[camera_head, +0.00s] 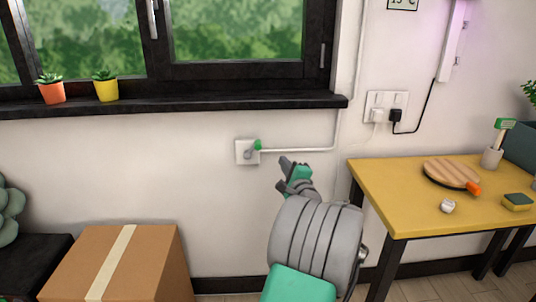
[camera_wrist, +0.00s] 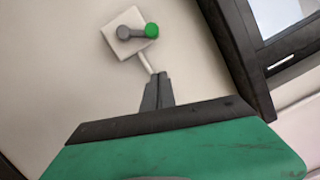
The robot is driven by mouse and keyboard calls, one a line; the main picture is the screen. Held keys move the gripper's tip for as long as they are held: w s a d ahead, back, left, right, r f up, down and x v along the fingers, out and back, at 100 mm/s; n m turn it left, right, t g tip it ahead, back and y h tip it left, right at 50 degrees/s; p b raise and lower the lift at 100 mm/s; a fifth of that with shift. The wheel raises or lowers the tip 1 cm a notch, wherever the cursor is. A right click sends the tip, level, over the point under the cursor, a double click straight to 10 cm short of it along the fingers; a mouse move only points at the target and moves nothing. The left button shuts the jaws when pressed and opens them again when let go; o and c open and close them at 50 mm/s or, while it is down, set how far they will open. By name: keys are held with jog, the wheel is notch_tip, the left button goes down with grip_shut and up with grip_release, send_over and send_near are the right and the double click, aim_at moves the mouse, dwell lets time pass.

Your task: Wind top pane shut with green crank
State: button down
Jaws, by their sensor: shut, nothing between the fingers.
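The crank is a small grey arm with a green knob (camera_head: 257,145) on a square white wall plate (camera_head: 240,158) below the window. The knob points right and slightly up in the head view. The crank also shows near the top of the wrist view, with its green knob (camera_wrist: 152,30) at right. My gripper (camera_head: 284,160) is shut and empty, to the right of the crank and apart from it in the picture. Its fingers (camera_wrist: 160,76) point toward the crank in the wrist view. The window (camera_head: 237,35) shows only its lower part; the top pane is out of view.
A thin conduit (camera_head: 300,150) runs right from the plate and up the wall. A dark sill (camera_head: 180,105) holds two potted plants. A yellow table (camera_head: 400,205) with several items stands at right, a cardboard box (camera_head: 150,265) at lower left. The wall around the crank is clear.

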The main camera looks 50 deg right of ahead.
jog(key=w+r, duration=0.1)
jog(key=w, duration=0.6)
jog(key=shift+d+r+b, duration=0.25)
jog(key=shift+r+b, duration=0.1)
